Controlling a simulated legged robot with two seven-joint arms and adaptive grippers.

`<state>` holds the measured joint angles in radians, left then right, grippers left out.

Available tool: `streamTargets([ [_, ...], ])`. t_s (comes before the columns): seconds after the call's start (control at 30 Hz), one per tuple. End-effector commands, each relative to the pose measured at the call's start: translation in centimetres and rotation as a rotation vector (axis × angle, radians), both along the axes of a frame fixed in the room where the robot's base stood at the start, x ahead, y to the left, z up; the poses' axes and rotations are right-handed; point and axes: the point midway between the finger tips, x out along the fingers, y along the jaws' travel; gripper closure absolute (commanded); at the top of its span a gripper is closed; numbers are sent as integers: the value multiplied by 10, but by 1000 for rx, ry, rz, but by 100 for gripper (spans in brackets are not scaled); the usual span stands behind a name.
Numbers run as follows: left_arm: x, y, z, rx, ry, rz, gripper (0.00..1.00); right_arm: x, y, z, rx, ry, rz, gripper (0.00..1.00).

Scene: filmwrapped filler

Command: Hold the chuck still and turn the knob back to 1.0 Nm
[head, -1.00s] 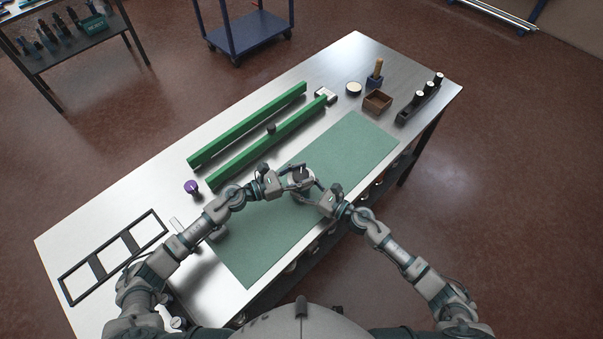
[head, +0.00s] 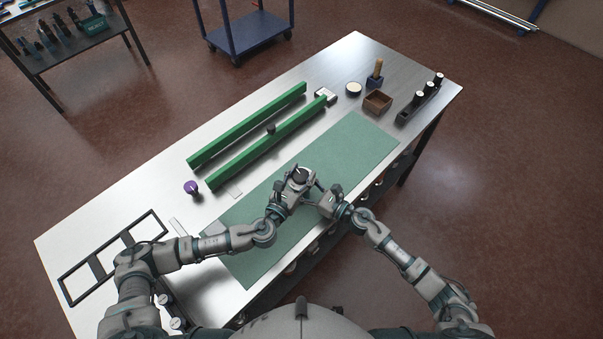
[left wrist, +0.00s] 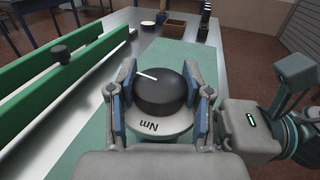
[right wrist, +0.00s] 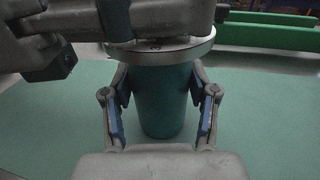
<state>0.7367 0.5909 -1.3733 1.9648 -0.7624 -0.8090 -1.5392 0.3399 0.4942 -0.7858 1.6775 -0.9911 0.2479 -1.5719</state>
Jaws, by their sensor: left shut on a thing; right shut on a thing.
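The black knob (left wrist: 160,90) has a white pointer line and sits on a pale dial ring (left wrist: 155,124) marked "Nm", upside down in the left wrist view. The pointer aims toward the upper left there. My left gripper (head: 297,182) is shut on the knob, one finger on each side. The teal cylindrical chuck body (right wrist: 162,100) stands upright under the ring in the right wrist view. My right gripper (right wrist: 160,108) is shut around it. The dial's numbers are mostly hidden or too small to read, so I cannot tell the setting.
The chuck is over the green mat (head: 350,150). Two green rails (head: 250,125) lie behind it. A purple-topped knob (head: 191,187) and a black frame (head: 112,258) are at the left. A brown box (head: 377,102) and a black rack (head: 420,100) stand far right.

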Motion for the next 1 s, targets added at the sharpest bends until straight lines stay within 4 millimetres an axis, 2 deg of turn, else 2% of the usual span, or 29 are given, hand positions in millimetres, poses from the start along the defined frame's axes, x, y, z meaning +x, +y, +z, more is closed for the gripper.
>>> streamTargets([
  [0.63, 0, 0, 2, -2, 0, 51, 85, -1, 2, 0, -2, -3, 5, 90],
  [0.67, 0, 0, 2, -2, 0, 51, 48, -1, 2, 0, -2, -3, 5, 90],
  [0.77, 0, 0, 1, -2, 0, 51, 24, -1, 1, 0, -2, -3, 4, 90],
  [1.0, 0, 0, 0, 0, 2, 52, 24, 0, 1, 0, -1, -2, 2, 90],
])
